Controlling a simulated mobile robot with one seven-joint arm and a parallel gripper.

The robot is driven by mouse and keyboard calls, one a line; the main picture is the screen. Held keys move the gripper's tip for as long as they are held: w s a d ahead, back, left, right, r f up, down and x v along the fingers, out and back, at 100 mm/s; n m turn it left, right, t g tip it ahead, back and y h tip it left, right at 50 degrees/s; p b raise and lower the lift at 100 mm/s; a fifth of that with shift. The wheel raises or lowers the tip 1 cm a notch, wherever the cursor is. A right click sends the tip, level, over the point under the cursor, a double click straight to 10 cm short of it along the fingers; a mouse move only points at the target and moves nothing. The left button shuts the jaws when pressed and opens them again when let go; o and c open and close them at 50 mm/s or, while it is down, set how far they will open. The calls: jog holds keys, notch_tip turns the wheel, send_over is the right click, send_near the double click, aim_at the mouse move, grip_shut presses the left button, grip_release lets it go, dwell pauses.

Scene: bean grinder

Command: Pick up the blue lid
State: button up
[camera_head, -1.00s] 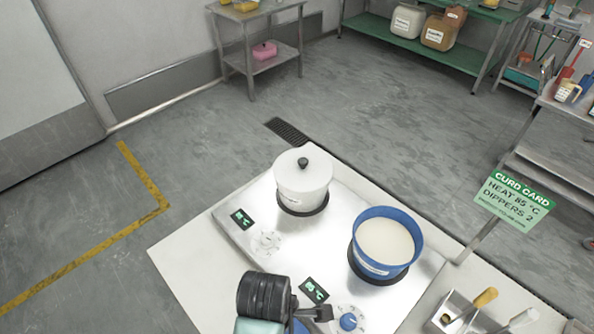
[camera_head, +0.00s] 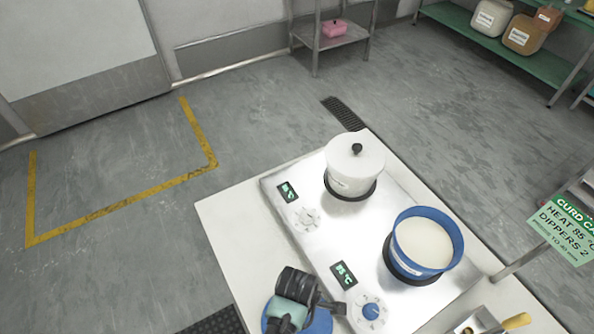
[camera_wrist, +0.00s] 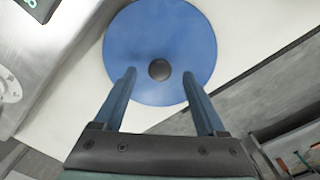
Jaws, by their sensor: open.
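The blue lid (camera_wrist: 160,35) is a flat round disc with a dark knob (camera_wrist: 159,69) at its middle. In the wrist view it lies on the white counter beside the steel cooktop. In the head view the lid (camera_head: 321,322) shows at the bottom edge, partly hidden behind my arm. My gripper (camera_wrist: 160,80) is open, with its two blue fingers apart on either side of the knob in the picture. I cannot tell how far the fingertips are above the lid. Nothing is between the fingers except the view of the lid and knob.
A blue pot (camera_head: 402,262) of white liquid, without a lid, and a white lidded pot (camera_head: 352,178) stand on the cooktop (camera_head: 322,240). A steel holder (camera_head: 478,322) with handled tools is at the bottom right. The white counter (camera_head: 230,218) left of the cooktop is clear.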

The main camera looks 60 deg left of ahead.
jog(key=shift+f, duration=0.95)
grip_shut()
